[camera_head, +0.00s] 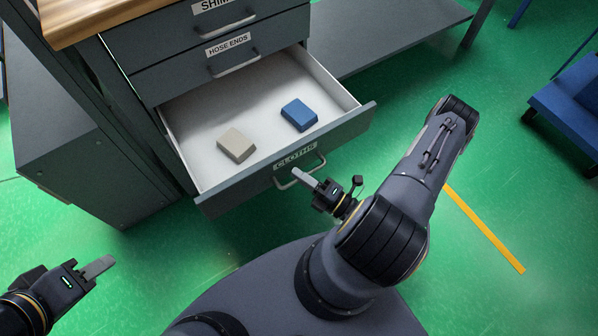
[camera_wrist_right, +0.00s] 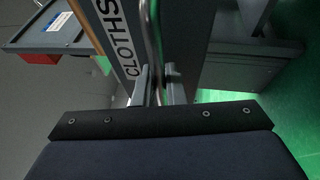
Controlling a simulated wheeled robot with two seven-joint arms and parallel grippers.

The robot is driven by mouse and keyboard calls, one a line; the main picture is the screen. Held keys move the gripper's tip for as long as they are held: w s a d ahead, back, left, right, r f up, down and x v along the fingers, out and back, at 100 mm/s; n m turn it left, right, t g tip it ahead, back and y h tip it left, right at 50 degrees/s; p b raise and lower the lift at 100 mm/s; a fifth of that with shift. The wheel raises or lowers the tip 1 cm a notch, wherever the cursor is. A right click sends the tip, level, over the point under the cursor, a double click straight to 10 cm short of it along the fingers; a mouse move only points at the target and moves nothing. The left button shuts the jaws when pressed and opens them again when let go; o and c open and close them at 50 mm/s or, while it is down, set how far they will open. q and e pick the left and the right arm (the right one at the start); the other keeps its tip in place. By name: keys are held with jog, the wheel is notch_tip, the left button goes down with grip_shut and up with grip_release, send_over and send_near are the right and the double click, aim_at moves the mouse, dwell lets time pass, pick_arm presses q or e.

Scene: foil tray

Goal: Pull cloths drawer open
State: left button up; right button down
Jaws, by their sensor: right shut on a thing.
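The cloths drawer (camera_head: 285,160) is the lowest drawer of the grey cabinet and stands pulled out, its white inside showing. A beige block (camera_head: 236,146) and a blue block (camera_head: 299,115) lie in it. Its front bears the CLOTHS label and a bar handle (camera_head: 318,163). My right gripper (camera_head: 304,177) is shut on this handle; the right wrist view shows the handle (camera_wrist_right: 152,45) between the fingers (camera_wrist_right: 155,86). My left gripper (camera_head: 98,268) is at the lower left, away from the cabinet; its finger gap cannot be made out.
Above it, the HOSE ENDS drawer (camera_head: 215,64) and the top labelled drawer (camera_head: 185,30) are closed. A grey low shelf (camera_head: 385,30) extends to the right of the cabinet. A blue cart (camera_head: 570,100) stands at the far right. The green floor between is clear.

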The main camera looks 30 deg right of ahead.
jog(key=c, duration=1.5)
grip_release()
jog(key=shift+d, duration=0.1)
jog(key=v, duration=0.7)
jog(key=shift+s+p, duration=0.3)
jog(key=shift+p, duration=0.1)
jog(key=shift+d+f, duration=0.1)
